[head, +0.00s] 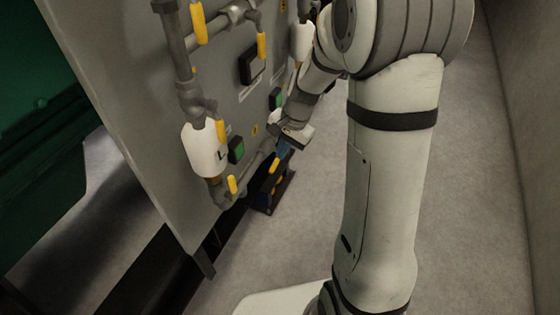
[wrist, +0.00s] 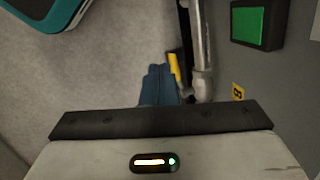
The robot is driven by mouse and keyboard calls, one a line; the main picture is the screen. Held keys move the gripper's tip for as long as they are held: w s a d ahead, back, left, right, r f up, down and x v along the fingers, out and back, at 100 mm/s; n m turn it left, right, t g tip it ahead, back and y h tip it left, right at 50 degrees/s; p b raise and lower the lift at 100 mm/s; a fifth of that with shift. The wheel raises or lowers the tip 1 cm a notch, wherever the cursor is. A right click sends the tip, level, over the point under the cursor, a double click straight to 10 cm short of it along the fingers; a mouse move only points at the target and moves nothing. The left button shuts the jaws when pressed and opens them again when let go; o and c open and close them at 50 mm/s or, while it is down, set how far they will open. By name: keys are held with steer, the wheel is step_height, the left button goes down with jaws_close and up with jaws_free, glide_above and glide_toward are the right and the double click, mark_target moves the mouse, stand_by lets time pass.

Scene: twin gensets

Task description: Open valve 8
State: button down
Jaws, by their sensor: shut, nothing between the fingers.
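Valve 8's yellow lever (wrist: 174,66) shows in the wrist view on a grey pipe, near a yellow tag marked 8 (wrist: 238,92). The blue fingers of my gripper (wrist: 159,72) are shut and empty, just left of the lever. I cannot tell if they touch it. In the head view my gripper (head: 282,152) is by the lower right part of the panel, with a yellow lever (head: 273,165) close beside the fingertips. The valve body is partly hidden behind the gripper.
The grey panel (head: 130,75) carries pipes, white canisters (head: 204,150) and several other yellow levers (head: 198,22). A green button (wrist: 257,25) sits above the tag. A dark box (head: 268,195) stands on the floor below. Open floor lies right of the panel, up to a wall.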

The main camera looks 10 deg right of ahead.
mark_target(276, 161)
steer(key=s+f+m+y+b, duration=0.4)
steer(key=f+m+y+b, duration=0.2)
steer(key=f+b, duration=0.6)
steer(key=w+d+f+m+t+y+b, duration=0.4)
steer(key=w+d+f+m+t+b, duration=0.1)
steer(key=d+f+m+t+b, duration=0.3)
steer(key=w+a+t+b, duration=0.1)
steer(key=w+a+b, duration=0.45)
steer(key=a, duration=0.25)
steer(key=shift+s+d+r+m+t, duration=0.1)
steer(key=shift+s+r, duration=0.05)
steer(key=shift+r, duration=0.5)
steer(key=shift+s+d+r+m+t, duration=0.1)
steer(key=shift+d+r, duration=0.05)
steer(key=shift+r, duration=0.45)
steer(key=shift+s+d+r+m+t, duration=0.1)
steer(key=shift+s+r, duration=0.05)
steer(key=shift+r, duration=0.5)
